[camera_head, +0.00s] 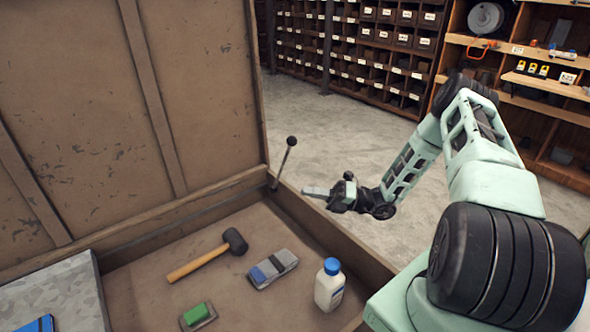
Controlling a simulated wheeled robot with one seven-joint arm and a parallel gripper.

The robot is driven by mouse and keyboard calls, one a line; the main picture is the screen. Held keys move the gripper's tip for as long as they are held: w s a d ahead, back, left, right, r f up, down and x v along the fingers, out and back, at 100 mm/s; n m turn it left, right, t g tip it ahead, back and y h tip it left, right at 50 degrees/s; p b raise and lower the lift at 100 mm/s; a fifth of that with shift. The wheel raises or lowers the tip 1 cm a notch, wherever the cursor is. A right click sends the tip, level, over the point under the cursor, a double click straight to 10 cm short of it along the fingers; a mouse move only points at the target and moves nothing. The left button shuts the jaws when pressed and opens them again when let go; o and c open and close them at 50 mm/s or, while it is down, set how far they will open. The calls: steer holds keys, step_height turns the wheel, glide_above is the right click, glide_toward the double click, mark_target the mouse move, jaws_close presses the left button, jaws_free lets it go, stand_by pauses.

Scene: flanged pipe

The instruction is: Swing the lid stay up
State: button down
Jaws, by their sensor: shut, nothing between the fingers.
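The lid stay (283,163) is a thin dark rod with a round black knob on top. It stands up at a slight rightward tilt at the back right corner of the box, near the hinge side of the raised lid (80,100). My gripper (312,191) is to the right of the stay and apart from it, beyond the box's right wall. Its fingers point left towards the rod and are shut with nothing in them.
A grey metal tray (60,295) is at left. Shelves (385,45) stand behind; the floor between is clear.

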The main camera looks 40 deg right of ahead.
steer(key=d+f+m+t+h, duration=0.3)
steer(key=d+m+t+h, duration=0.1)
steer(key=d+m+t, duration=0.25)
steer(key=w+d+p+x, duration=0.1)
steer(key=p+x, duration=0.3)
steer(key=x, duration=0.8)
steer(key=shift+d+g, duration=0.35)
steer(key=shift+r, duration=0.1)
steer(key=shift+w, duration=0.15)
